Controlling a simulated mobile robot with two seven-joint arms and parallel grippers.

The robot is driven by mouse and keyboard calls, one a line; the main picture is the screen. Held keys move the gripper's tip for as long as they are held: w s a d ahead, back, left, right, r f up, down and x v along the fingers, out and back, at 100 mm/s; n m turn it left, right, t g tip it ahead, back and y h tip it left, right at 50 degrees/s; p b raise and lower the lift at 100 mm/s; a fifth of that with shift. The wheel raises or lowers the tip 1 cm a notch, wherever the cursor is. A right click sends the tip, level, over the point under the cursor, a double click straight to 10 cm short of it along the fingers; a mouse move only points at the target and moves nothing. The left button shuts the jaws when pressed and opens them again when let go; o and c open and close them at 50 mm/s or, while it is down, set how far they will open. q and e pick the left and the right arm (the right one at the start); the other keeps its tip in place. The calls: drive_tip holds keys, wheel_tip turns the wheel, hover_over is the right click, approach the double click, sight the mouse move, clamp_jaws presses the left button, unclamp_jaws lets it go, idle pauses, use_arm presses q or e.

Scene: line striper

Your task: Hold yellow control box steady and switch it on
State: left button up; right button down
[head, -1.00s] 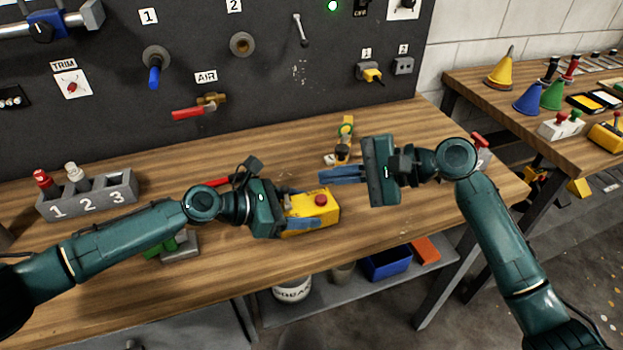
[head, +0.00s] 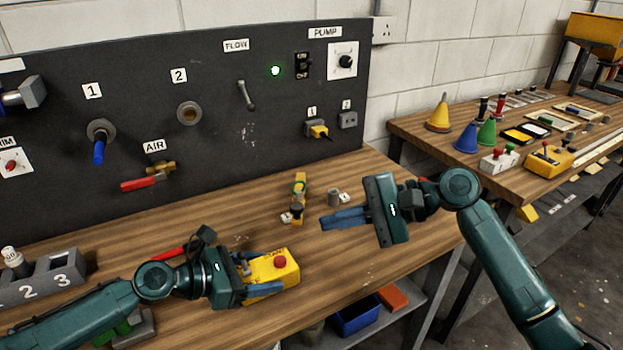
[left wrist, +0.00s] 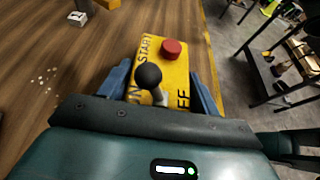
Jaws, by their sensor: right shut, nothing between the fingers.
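The yellow control box (head: 284,270) lies on the wooden bench near its front edge, with a red button on top. My left gripper (head: 262,276) has one finger along each side of it and is shut on it. In the left wrist view the box (left wrist: 172,62) shows START lettering, a red button (left wrist: 172,49) and a black ball-topped lever (left wrist: 148,76). The lever stands between partly covered ON and OFF letters; I cannot tell which way it is set. My right gripper (head: 322,222) is shut and empty, above the bench, up and right of the box, apart from it.
A yellow and black tool (head: 299,195) and a small grey cylinder (head: 334,197) stand behind my right gripper. A grey numbered holder (head: 65,275) is at left. The dark panel (head: 215,110) with valves rises behind. A second bench (head: 400,128) is at right.

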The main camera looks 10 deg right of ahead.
use_arm(q)
drive_tip(key=o, duration=0.4)
drive_tip(key=shift+a, duration=0.1)
